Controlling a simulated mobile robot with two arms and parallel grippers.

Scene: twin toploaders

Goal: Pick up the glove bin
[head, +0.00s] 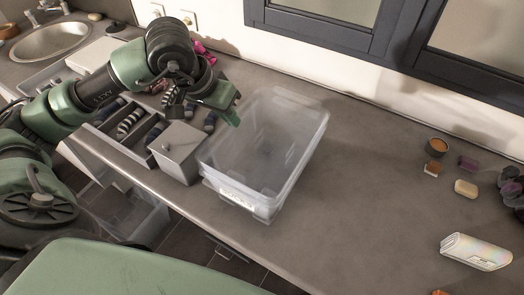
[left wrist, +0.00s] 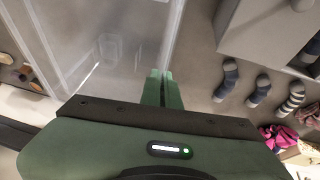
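A clear plastic bin (head: 255,160) with a white label on its front stands on the grey counter; I cannot read the label surely, so I cannot tell whether it is the glove bin. It looks empty, and its clear wall also shows in the left wrist view (left wrist: 75,40). Another clear bin (head: 125,218) is low at the left, partly hidden. My left gripper (head: 234,116) is over the counter by the clear bin's far left corner. Its green fingers (left wrist: 161,88) are together with nothing visible between them. My right gripper is not in view.
A grey lidded box (head: 178,150) stands just left of the clear bin. A white device (head: 475,252) and small items are at the right.

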